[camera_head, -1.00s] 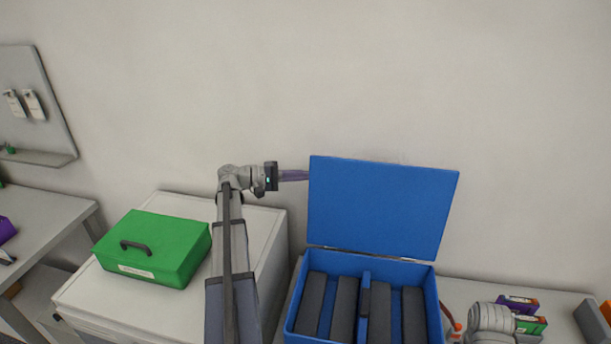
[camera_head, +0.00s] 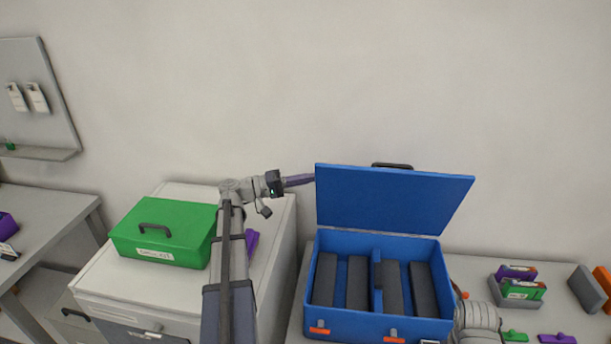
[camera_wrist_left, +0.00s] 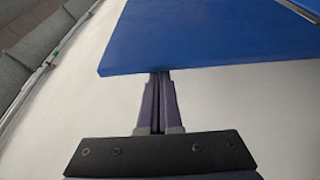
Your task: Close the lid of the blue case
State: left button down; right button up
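The blue case (camera_head: 345,322) stands on the table with its front latches facing me. Its blue lid (camera_head: 390,199) is raised and tilts forward over the back of the case, with the dark handle (camera_head: 392,166) showing above its top edge. Several dark grey blocks lie inside the case. My left gripper (camera_head: 312,179) is at the lid's upper left corner; its tips pass behind the lid's edge. In the left wrist view the lid (camera_wrist_left: 205,32) covers the fingertips, and the purple fingers (camera_wrist_left: 159,98) are together. My right gripper is not visible; only part of my right arm shows beside the case.
A green case (camera_head: 165,232) sits on a white cabinet (camera_head: 110,290) to the left, with a purple item partly behind my left arm. Right of the blue case are a small grey tray (camera_head: 515,300) with coloured packs and loose green and purple pieces (camera_head: 557,338).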

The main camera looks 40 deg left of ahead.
pick_arm(q)
jog(key=s+d+f+b, duration=0.4)
jog(key=s+f, duration=0.1)
jog(key=s, duration=0.3)
jog(key=shift+s+d+m+b, duration=0.15)
jog(key=shift+s+m+b, duration=0.1)
jog(key=shift+m+b, duration=0.05)
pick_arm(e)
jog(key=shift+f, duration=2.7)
pick_arm(q)
jog(key=shift+r, duration=0.2)
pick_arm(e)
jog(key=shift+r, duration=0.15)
pick_arm(q)
notch_tip(320, 180, up, 10)
jog(key=p, duration=1)
jog(key=shift+f, duration=0.15)
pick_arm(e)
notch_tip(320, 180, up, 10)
